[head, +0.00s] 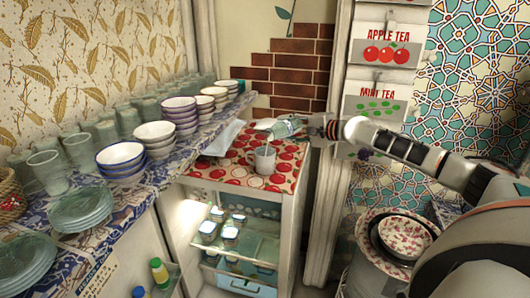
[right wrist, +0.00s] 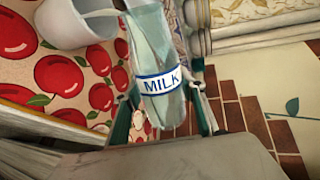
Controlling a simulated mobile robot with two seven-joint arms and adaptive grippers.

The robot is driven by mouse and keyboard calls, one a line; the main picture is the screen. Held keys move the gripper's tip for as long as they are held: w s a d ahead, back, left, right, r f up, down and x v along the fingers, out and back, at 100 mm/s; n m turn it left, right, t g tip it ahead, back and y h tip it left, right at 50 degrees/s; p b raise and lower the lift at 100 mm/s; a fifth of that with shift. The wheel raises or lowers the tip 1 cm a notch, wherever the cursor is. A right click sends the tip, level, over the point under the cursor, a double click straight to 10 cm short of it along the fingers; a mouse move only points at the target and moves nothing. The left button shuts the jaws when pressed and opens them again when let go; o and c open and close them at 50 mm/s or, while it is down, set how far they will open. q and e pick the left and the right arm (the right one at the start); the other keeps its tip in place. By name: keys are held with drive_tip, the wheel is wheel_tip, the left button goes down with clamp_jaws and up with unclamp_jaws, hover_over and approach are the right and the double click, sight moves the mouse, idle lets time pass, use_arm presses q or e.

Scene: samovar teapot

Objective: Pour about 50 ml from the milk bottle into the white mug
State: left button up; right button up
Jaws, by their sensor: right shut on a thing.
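The milk bottle (right wrist: 160,85) is clear glass with a blue-and-white MILK label, and my right gripper (right wrist: 168,108) is shut around it. In the head view the bottle (head: 282,128) lies tilted well over, its neck end to the left, above the white mug. The white mug (head: 264,160) stands upright on the red cherry-patterned cloth. In the right wrist view the mug (right wrist: 72,24) is at the upper left, and a pale streak runs in the bottle's neck toward it. The mug's inside is hidden. My right gripper (head: 318,129) comes in from the right. My left gripper is out of view.
The cherry cloth (head: 215,172) covers a small fridge with lidded tubs (head: 230,232) inside. A shelf at left carries stacked bowls (head: 180,113), glasses (head: 46,170) and plates (head: 80,208). Patterned bowls (head: 404,236) sit at right. A brick wall (head: 290,72) stands behind.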

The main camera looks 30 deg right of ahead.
sight(287, 136)
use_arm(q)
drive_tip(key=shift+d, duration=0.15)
use_arm(e)
drive_tip(key=shift+r, duration=0.1)
